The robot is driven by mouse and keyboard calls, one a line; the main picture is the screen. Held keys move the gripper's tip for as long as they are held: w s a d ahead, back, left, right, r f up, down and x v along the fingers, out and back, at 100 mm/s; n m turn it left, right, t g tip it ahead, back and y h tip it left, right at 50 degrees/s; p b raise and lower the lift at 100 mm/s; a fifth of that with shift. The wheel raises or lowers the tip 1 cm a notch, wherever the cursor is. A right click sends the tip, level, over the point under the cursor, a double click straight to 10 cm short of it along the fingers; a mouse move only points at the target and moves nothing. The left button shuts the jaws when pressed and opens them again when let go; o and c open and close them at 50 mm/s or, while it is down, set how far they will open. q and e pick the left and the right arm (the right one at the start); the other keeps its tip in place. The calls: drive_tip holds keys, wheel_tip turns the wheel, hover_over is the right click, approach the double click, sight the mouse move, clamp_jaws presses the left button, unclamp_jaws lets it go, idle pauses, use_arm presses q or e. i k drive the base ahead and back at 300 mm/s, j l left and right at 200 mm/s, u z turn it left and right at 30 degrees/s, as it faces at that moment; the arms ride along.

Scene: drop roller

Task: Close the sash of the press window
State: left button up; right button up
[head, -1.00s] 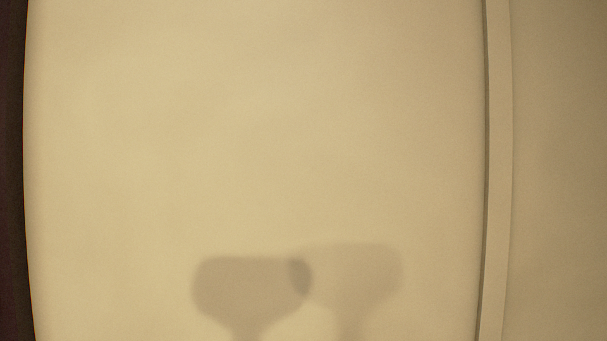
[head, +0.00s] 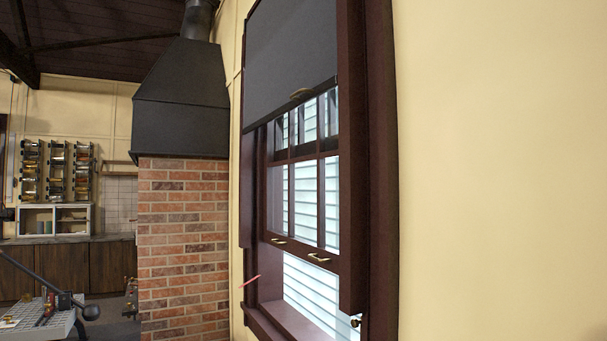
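The press window (head: 383,180) has a dark maroon frame and stands at the right of centre in the head view, seen at an angle. Its lower sash (head: 300,250) is raised, with an open gap below it down to the sill (head: 300,322). Two small brass lifts, a left one (head: 279,240) and a right one (head: 319,257), sit on the sash's bottom rail. Pale siding shows through the gap and panes. A dark roller blind (head: 290,55) covers the upper part, with a brass pull (head: 300,92) at its lower edge. Neither of my grippers is in view.
A brick forge (head: 185,240) with a black hood (head: 180,105) stands left of the window. A metal-topped bench with a lever (head: 90,312) is at the lower left. A thin red object (head: 250,281) shows by the sill's left end. Bare wall lies to the right.

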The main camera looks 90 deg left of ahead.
sight(328, 259)
drive_tip(key=u, duration=2.15)
